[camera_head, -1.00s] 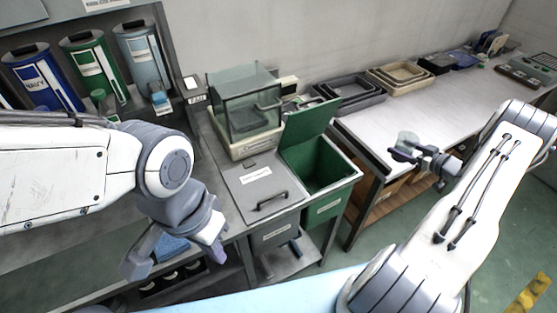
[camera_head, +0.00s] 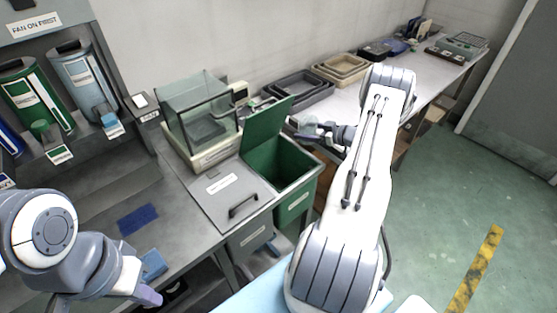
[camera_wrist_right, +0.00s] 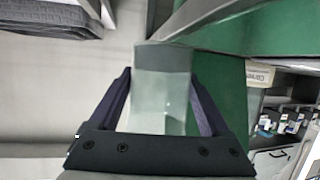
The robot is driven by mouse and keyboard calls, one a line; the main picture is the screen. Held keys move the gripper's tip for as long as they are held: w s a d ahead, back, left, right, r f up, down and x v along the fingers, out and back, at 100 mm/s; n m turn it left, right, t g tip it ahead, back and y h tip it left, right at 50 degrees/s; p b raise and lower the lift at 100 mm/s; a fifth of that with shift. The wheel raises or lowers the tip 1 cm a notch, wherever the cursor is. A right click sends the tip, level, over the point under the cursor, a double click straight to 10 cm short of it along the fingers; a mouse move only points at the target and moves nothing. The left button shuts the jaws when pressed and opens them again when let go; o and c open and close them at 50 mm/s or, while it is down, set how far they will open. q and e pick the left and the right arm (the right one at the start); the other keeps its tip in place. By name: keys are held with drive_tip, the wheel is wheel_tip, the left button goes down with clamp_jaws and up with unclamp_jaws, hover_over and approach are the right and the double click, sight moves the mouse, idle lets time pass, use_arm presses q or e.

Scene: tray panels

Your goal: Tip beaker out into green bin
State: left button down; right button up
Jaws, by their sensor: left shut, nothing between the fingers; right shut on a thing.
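The beaker (camera_head: 308,124) is clear glass, held in my right gripper (camera_head: 325,130) close to the right rear corner of the green bin (camera_head: 293,207). In the right wrist view the beaker (camera_wrist_right: 163,88) sits between the two fingers of the right gripper (camera_wrist_right: 163,105), with the green bin's wall (camera_wrist_right: 225,80) behind it. I cannot tell its contents or exact tilt. The bin stands open, its green lid (camera_head: 266,128) raised at the left rear.
A grey lidded bin (camera_head: 228,190) adjoins the green bin on the left. A glass-walled balance (camera_head: 200,120) stands behind it. Grey trays (camera_head: 298,95) and beige trays (camera_head: 343,68) lie on the bench behind. Dispensers (camera_head: 85,80) line the left. Floor at right is clear.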

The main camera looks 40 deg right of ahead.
drive_tip(key=shift+a+r+n+h, duration=0.35)
drive_tip(key=shift+a+n+h, duration=0.05)
drive_tip(key=shift+a+n, duration=0.1)
drive_tip(key=shift+a+f+n+g+h+b, duration=0.3)
drive_tip(key=shift+a+f+n+h+b, duration=0.25)
drive_tip(key=shift+b, duration=0.25)
drive_tip(key=shift+a+r+n+b, duration=0.3)
drive_tip(key=shift+a+r+n, duration=0.05)
drive_tip(key=shift+n, duration=0.2)
drive_tip(key=shift+a+r+h, duration=0.1)
drive_tip(key=shift+a+h, duration=0.1)
drive_tip(key=shift+h, duration=0.15)
drive_tip(key=n+h+b, duration=0.1)
drive_tip(key=b, duration=0.2)
drive_tip(key=a+n+h+b, duration=0.1)
drive_tip(key=n+b, duration=0.1)
drive_tip(key=b, duration=0.2)
drive_tip(key=n+h+b, duration=0.1)
drive_tip(key=b, duration=0.3)
drive_tip(key=shift+a+f+n+h, duration=0.25)
drive_tip(key=shift+f+n+h, duration=0.05)
drive_tip(key=shift+f+n, duration=0.1)
drive_tip(key=shift+s+r+n+h+b, duration=0.1)
drive_tip(key=shift+r+n+h+b, duration=0.25)
drive_tip(key=shift+b, duration=0.35)
